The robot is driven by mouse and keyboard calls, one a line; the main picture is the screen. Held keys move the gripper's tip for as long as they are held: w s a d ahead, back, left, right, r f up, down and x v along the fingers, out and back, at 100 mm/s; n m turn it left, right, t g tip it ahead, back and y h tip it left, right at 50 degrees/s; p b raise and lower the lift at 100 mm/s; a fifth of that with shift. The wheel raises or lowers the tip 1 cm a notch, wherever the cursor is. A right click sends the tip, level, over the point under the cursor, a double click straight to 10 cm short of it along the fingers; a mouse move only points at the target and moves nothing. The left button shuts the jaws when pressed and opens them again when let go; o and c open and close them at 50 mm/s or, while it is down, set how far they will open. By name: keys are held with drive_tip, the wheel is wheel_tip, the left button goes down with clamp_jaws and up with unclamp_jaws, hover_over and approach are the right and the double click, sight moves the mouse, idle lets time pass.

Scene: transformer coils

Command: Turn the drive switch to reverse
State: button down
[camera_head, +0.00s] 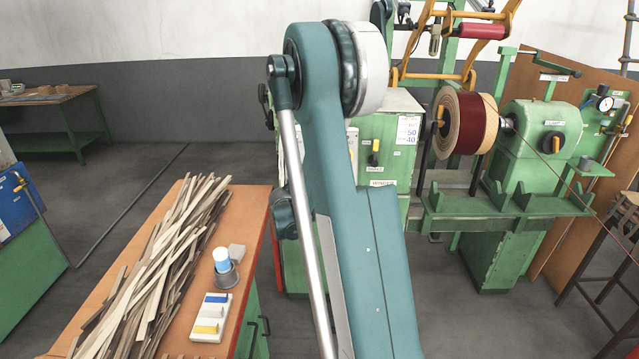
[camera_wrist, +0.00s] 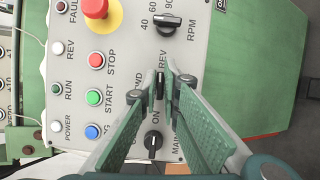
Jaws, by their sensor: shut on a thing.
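In the camera_wrist view, a grey control panel (camera_wrist: 120,35) has a small black drive switch (camera_wrist: 160,86) with FWD and REV printed beside it. My gripper (camera_wrist: 160,84) is shut on this switch, one finger on each side of its knob. The fingers cover part of the switch and its markings, so which mark it points to is hard to tell. In the camera_head view my own arm stands in front of the green cabinet, and my gripper and the switch are hidden.
Close to the switch are a black RPM knob (camera_wrist: 171,21), a black ON knob (camera_wrist: 153,140), a red emergency button (camera_wrist: 96,8), and lit STOP (camera_wrist: 96,60) and START (camera_wrist: 93,97) buttons. A winding machine (camera_head: 540,130) holds a coil (camera_head: 465,125); a bench (camera_head: 255,205) bears wooden strips.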

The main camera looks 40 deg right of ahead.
drive_tip(key=shift+w+r+m, duration=0.2)
drive_tip(key=shift+w+m, duration=0.1)
drive_tip(key=shift+m, duration=0.2)
drive_tip(key=shift+d, duration=0.1)
drive_tip(key=c, duration=2.6)
unclamp_jaws()
drive_tip(key=shift+s, duration=0.1)
drive_tip(key=shift+f+y, duration=0.15)
drive_tip(key=shift+y, duration=0.15)
drive_tip(key=shift+s, duration=0.1)
drive_tip(key=v, duration=1.2)
